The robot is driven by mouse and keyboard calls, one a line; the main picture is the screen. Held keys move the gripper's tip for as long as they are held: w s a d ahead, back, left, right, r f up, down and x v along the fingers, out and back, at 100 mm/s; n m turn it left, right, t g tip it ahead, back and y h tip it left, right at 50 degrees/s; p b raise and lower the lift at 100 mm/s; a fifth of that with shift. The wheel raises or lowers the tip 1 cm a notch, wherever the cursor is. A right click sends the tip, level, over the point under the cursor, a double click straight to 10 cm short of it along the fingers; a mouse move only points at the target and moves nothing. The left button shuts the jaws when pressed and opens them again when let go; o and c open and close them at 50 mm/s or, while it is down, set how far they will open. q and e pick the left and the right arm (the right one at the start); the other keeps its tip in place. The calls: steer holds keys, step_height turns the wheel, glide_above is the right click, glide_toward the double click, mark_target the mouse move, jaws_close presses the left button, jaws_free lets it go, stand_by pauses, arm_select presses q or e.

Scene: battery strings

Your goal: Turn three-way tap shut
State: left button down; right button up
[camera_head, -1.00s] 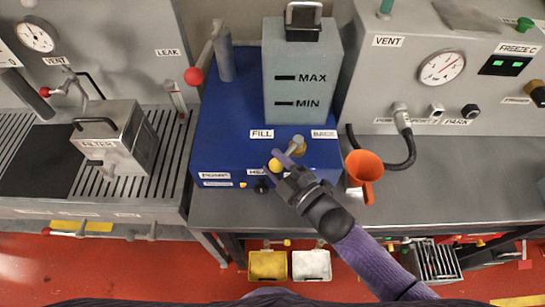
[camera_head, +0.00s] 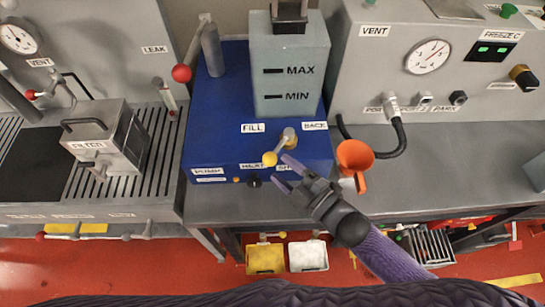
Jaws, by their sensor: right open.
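The three-way tap is a metal pivot (camera_head: 289,136) on top of the blue unit (camera_head: 215,135), with a lever ending in a yellow knob (camera_head: 270,158). The lever points toward the front and left, over the unit's front edge. Labels FILL (camera_head: 252,128) and BACK (camera_head: 314,126) flank the pivot. A third label on the front face is partly hidden by my fingers. My right gripper (camera_head: 282,171) is open and empty, with its fingertips just right of and below the knob, seemingly apart from it. My left gripper is not in view.
A grey tank (camera_head: 290,65) with MAX and MIN marks stands behind the tap. An orange funnel (camera_head: 354,160) stands close to the right of my gripper. A red-knobbed lever (camera_head: 181,73) is at left. The grey bench (camera_head: 440,165) is clear further right.

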steer(key=v, duration=0.5)
steer(key=shift+s+d, duration=0.2)
steer(key=shift+d, duration=0.05)
steer(key=shift+c, duration=0.2)
